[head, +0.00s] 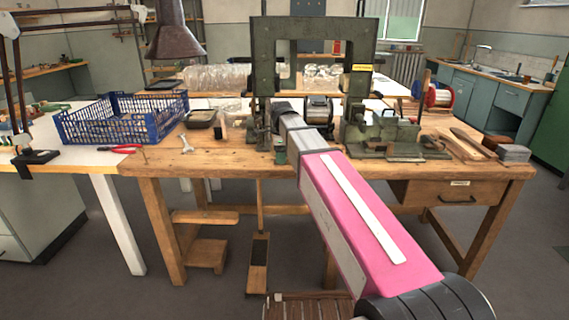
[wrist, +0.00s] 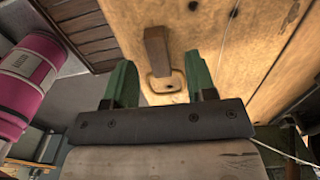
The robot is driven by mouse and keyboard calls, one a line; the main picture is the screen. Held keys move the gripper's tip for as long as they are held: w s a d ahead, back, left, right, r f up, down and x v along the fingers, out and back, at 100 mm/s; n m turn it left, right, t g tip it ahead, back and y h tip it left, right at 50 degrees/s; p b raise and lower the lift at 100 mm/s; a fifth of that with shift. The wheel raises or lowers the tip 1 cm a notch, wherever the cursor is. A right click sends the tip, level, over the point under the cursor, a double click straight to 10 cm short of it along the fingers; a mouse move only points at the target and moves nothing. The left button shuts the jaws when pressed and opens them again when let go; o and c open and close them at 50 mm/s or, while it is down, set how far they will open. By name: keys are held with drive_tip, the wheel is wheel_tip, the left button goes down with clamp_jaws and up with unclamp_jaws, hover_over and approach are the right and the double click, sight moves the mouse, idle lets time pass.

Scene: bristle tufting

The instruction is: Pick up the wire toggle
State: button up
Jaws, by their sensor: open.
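In the wrist view, a short brown wooden bar (wrist: 157,48) lies on the bench top with a thin pale loop (wrist: 166,80) at its near end; it looks like the wire toggle. My gripper (wrist: 160,72) is open over the bench, with its two green fingers apart, one on each side of the loop and the bar's near end. I see no finger touching it, and the height above it is hard to tell. In the head view, my gripper (head: 280,152) is at the bench's front edge; my arm and the gripper hide the toggle there.
The wooden bench (head: 228,158) carries a green machine frame (head: 262,75) just behind my gripper and another green machine (head: 385,135) to the right. A blue crate (head: 125,118) and red-handled pliers (head: 120,148) are at left. The bench front between pliers and gripper is mostly clear.

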drive_tip(key=shift+f, duration=0.8)
clamp_jaws()
drive_tip(key=shift+r, duration=0.15)
